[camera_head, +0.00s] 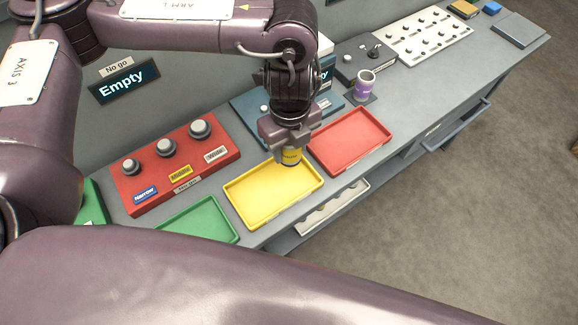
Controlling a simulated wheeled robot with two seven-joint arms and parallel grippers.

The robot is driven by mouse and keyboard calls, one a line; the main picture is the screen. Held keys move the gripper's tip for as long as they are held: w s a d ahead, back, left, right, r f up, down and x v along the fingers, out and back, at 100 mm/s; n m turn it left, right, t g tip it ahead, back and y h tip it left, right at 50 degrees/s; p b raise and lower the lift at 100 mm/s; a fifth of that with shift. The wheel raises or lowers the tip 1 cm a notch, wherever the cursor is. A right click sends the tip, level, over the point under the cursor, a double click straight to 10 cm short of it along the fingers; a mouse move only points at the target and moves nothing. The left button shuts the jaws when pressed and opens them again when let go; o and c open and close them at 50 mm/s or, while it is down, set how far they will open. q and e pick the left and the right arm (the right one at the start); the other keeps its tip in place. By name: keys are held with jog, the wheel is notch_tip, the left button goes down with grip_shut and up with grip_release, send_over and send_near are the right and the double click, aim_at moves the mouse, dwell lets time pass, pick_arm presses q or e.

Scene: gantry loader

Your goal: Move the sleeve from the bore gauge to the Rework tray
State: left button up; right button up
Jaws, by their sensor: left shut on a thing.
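My left gripper (288,147) points down and is shut on a sleeve with a yellow band (291,158). The sleeve is upright, its upper part hidden by the jaws. It appears over the far right part of the yellow tray (246,215); I cannot tell whether it touches the tray. The yellow tray is otherwise empty. No tray shows a readable Rework label. A blue fixture (246,104), perhaps the bore gauge, stands behind the gripper and is partly hidden by it. My right gripper is not in view.
An empty red tray (349,141) lies right of the yellow one, a green tray (205,215) left. A red block with grey plugs (176,167) stands behind. A purple-banded sleeve (364,86) stands on a dark pad farther right. A wall display (124,80) reads "Empty".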

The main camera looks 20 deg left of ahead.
pick_arm(q)
notch_tip(320, 180, down, 9)
jog(key=shift+f+b, duration=0.15)
jog(key=shift+b, duration=0.4)
jog(key=shift+f, duration=0.1)
jog(key=o, duration=1.2)
jog(key=shift+o, duration=0.2)
notch_tip(320, 180, up, 12)
jog(key=shift+p, duration=0.35)
